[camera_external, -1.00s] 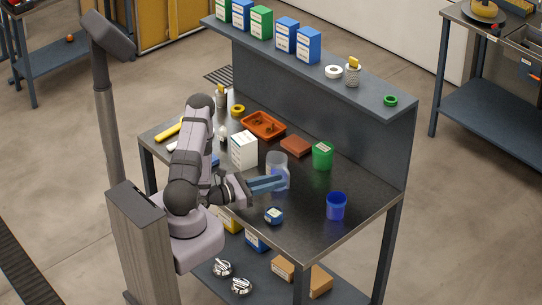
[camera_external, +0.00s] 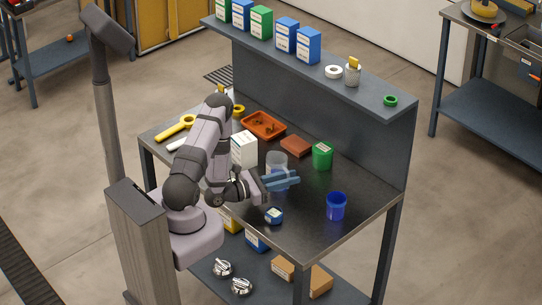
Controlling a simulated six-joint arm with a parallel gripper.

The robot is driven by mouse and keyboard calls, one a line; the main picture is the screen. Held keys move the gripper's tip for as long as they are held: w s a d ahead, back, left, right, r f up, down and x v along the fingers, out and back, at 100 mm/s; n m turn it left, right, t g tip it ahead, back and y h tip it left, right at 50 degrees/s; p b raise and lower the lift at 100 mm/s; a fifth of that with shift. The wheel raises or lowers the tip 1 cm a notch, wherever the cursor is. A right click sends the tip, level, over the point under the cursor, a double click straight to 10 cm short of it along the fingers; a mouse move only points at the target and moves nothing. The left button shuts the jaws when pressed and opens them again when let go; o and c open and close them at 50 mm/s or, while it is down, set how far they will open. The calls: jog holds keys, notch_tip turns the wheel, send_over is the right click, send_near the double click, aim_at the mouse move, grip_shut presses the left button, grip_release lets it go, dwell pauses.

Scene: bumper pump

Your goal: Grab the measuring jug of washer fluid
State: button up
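The measuring jug (camera_external: 277,160) is a clear, see-through vessel standing on the dark bench top, near its middle. Its upper part shows; its lower part is hidden by my fingers. My gripper (camera_external: 284,181) is low over the bench at the jug, its blue fingers pointing right. The two fingers look spread apart, one towards the back and one towards the front, level with the jug's lower half. I cannot tell whether either finger touches the jug.
A white box (camera_external: 244,149) stands left of the jug. A brown block (camera_external: 297,145) and a green tin (camera_external: 322,155) are behind it. A small blue-and-white item (camera_external: 273,215) lies in front, and a blue cup (camera_external: 336,206) stands right. An orange tray (camera_external: 263,125) is farther back.

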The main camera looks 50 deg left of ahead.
grip_shut()
jog(key=shift+r, duration=0.25)
jog(key=shift+r, duration=4.7)
